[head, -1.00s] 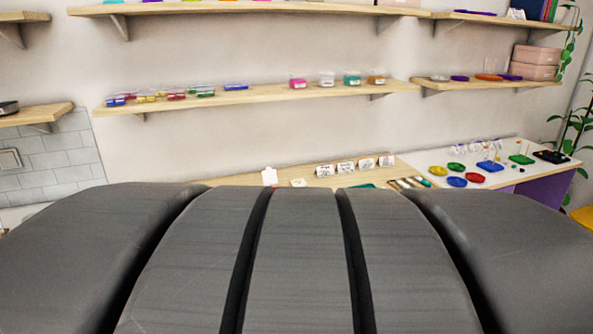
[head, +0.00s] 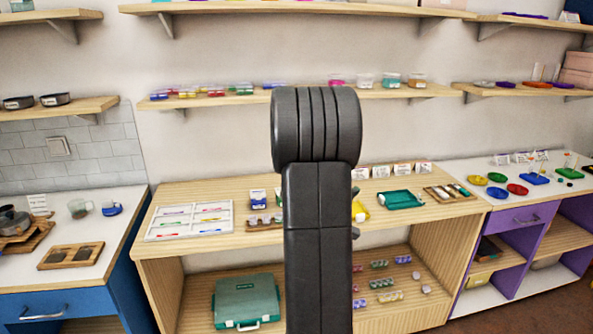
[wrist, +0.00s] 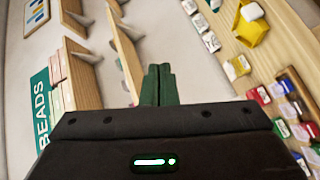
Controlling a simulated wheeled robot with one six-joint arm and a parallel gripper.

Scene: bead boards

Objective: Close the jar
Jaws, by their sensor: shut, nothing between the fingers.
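Several small jars with coloured contents stand on the middle wall shelf in the head view, among them a pink jar (head: 337,80), a clear jar (head: 364,80), a teal jar (head: 390,80) and an orange jar (head: 417,80). I cannot tell which jar the task means, or whether any lid is off. My gripper (wrist: 158,84) shows in the wrist view with its green fingers together and nothing between them. It is in free air, apart from the shelves and bench. In the head view my arm hides it.
A blue-fronted counter (head: 75,306) is left, a purple-sided white table (head: 520,222) right.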

